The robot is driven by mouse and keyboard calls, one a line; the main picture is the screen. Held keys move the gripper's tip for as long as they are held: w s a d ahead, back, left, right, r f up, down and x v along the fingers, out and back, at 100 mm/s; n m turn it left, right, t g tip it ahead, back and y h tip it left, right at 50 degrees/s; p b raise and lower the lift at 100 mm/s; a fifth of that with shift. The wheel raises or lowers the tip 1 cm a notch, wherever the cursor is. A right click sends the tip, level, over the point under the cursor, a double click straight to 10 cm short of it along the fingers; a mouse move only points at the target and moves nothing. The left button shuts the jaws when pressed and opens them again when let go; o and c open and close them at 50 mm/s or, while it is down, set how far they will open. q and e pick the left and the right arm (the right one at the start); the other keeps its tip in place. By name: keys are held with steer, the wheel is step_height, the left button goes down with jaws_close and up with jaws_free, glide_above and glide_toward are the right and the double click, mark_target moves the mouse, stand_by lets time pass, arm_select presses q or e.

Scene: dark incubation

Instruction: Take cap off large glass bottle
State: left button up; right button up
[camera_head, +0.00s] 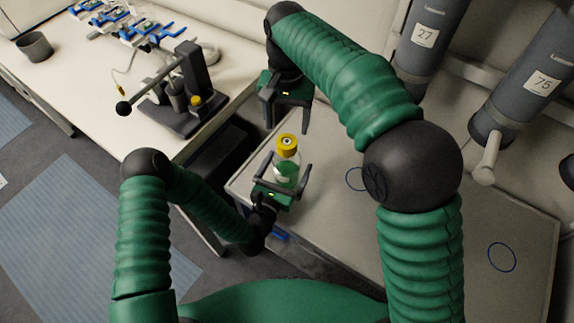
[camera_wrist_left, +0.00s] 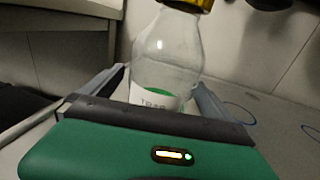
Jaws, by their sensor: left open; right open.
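The large glass bottle (camera_head: 286,171) stands upright with its yellow cap (camera_head: 287,143) on. Its clear body, green contents and white label show in the left wrist view (camera_wrist_left: 168,50), where the cap (camera_wrist_left: 190,4) is cut off at the top edge. My left gripper (camera_head: 289,166) is open, with its fingers on either side of the bottle; contact is not clear. My right gripper (camera_head: 287,126) is open and empty, pointing down just behind the cap in the head view.
The bottle's table (camera_head: 335,140) has blue ring marks (camera_head: 502,257) and is mostly clear on the right. Large grey cylinders numbered 27 (camera_head: 425,36) and 75 (camera_head: 541,84) stand behind. A left bench (camera_head: 75,90) holds a dark lever device (camera_head: 190,90) and a grey cup (camera_head: 35,46).

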mark_target(286, 143)
arm_select(q)
steer(key=shift+x, duration=0.9)
arm_select(e)
steer(key=shift+a, duration=0.1)
arm_select(q)
steer(key=shift+w, duration=0.15)
jaws_close()
arm_select(e)
steer(key=m, duration=0.9)
steer(key=shift+m, duration=0.4)
steer(key=m, duration=1.2)
steer(key=shift+m, duration=0.3)
arm_select(q)
steer(key=shift+f, duration=0.1)
arm_select(e)
step_height(286, 143, down, 8)
steer(key=shift+f, duration=0.1)
